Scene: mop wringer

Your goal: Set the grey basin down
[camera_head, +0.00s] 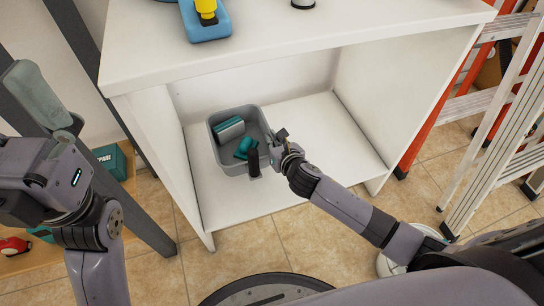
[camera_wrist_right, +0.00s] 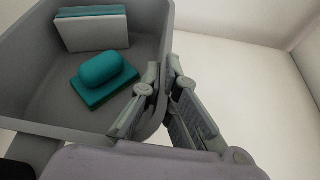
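The grey basin (camera_head: 223,158) is inside the white cabinet, over the left part of its lower shelf, and looks level. I cannot tell whether its bottom touches the shelf. It holds a white-and-teal block (camera_head: 229,129) and teal pieces (camera_head: 244,148). In the right wrist view the basin (camera_wrist_right: 50,112) fills the left side. My right gripper (camera_head: 272,140) is at its right side. In the wrist view its fingers (camera_wrist_right: 165,75) lie on either side of the basin wall and close on it. My left gripper (camera_head: 38,95) is raised at the far left, away from the basin; its opening is unclear.
The cabinet's lower shelf (camera_head: 320,135) is bare right of the basin. The white top (camera_head: 290,30) overhangs it and bears a blue item (camera_head: 206,22). A ladder (camera_head: 500,120) stands at right. A teal case (camera_head: 112,160) is at left.

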